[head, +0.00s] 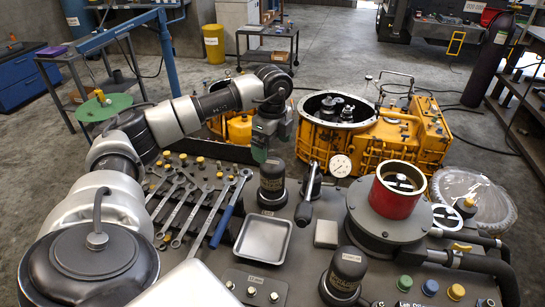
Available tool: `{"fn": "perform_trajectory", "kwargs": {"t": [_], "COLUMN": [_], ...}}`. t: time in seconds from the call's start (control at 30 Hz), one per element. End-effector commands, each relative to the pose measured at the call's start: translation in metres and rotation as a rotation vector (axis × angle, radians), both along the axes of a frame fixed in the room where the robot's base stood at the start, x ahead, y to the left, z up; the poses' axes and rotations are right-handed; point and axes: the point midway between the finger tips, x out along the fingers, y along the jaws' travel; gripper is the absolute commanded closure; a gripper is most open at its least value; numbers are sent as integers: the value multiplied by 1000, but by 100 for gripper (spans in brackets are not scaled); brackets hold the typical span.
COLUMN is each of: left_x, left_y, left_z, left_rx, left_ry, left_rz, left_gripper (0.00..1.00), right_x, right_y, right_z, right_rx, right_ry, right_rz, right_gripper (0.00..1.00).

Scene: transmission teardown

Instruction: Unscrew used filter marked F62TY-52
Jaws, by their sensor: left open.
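A black cylindrical filter (272,181) with a small pale label stands upright on a dark base on the bench. A second black filter (344,278) with a pale label stands at the front edge of the picture, partly cut off. The labels are too small to read, so I cannot tell which one is F62TY-52. My left gripper (261,156) points down, just above and behind the first filter, slightly left of it. It is open and seems to hold nothing. Contact with the filter is not visible. My right gripper is not in view.
Several wrenches (181,208) and a blue-handled tool (222,226) lie left of a metal tray (263,240). A pressure gauge (340,166) and a red canister (395,194) stand to the right. The yellow transmission housing (419,130) stands behind.

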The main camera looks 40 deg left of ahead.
Motion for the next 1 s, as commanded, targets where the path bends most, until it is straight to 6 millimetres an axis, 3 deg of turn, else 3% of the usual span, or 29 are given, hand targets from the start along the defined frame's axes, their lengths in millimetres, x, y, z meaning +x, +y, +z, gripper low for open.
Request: {"fn": "perform_trajectory", "kwargs": {"t": [0.17,0.2,0.3,0.5,0.7,1.0], "left_x": [0,0,0,0,0,0], "left_y": [0,0,-1,0,0,0], "left_z": [-2,-18,-38,-64,-75,-75], "left_rx": [1,-1,-2,0,-1,-1], "left_ry": [-3,3,2,0,-1,-1], "left_rz": [-291,-282,-279,-277,-276,-275], "left_gripper": [2,2,2,2,2,4], "right_x": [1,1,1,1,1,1], "right_y": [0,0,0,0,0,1], "right_z": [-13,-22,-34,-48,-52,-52], "right_rx": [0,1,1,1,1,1], "right_ry": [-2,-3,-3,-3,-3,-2], "right_rz": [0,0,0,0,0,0], "right_gripper": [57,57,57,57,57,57]}}
